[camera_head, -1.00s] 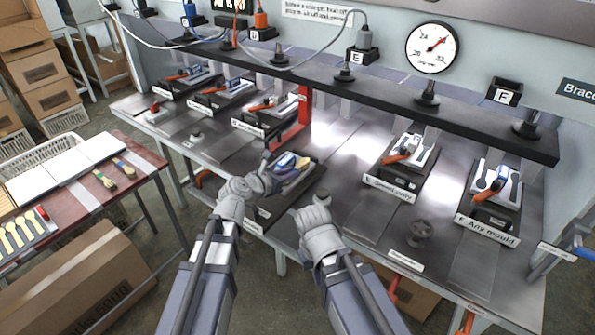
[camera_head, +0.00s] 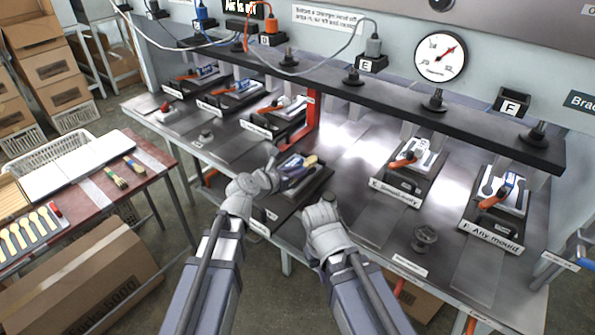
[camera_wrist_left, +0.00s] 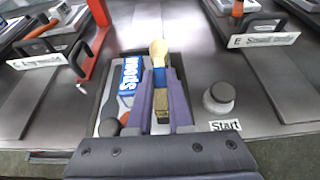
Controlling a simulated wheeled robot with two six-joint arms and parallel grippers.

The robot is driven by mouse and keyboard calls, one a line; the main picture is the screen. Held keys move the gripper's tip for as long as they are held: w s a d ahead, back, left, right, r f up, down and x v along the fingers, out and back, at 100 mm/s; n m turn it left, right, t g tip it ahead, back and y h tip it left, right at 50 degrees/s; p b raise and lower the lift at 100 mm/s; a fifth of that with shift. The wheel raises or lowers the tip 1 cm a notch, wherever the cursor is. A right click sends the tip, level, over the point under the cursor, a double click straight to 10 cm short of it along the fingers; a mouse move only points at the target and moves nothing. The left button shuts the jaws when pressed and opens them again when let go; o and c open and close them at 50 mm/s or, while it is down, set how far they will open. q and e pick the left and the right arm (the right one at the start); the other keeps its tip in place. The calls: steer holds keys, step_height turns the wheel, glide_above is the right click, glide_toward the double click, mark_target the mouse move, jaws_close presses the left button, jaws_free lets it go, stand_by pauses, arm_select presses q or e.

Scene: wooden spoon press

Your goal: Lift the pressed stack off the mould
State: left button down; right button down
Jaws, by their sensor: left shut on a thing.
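My left gripper (camera_head: 294,177) is over the dark mould base (camera_head: 316,186) at the front middle of the bench. In the left wrist view its purple fingers (camera_wrist_left: 161,105) are shut on the pressed stack (camera_wrist_left: 159,52), which has a pale spoon bowl at its far end and a blue band below it. The stack's pale end (camera_head: 310,161) also shows in the head view. A blue and white "Spoons" label (camera_wrist_left: 129,80) lies beside the stack. The gap under the stack cannot be judged. My right gripper (camera_head: 328,200) is right of the mould; its fingertips are hidden.
A round Start button (camera_wrist_left: 218,97) stands right of the mould. Other moulds sit at stations E (camera_head: 405,175) and F (camera_head: 497,210), and behind left. A black rail (camera_head: 400,110) with press rams runs above the bench. A red table (camera_head: 90,205) is at left.

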arm_select(q)
step_height(320, 180, up, 8)
steer(key=p, duration=0.7)
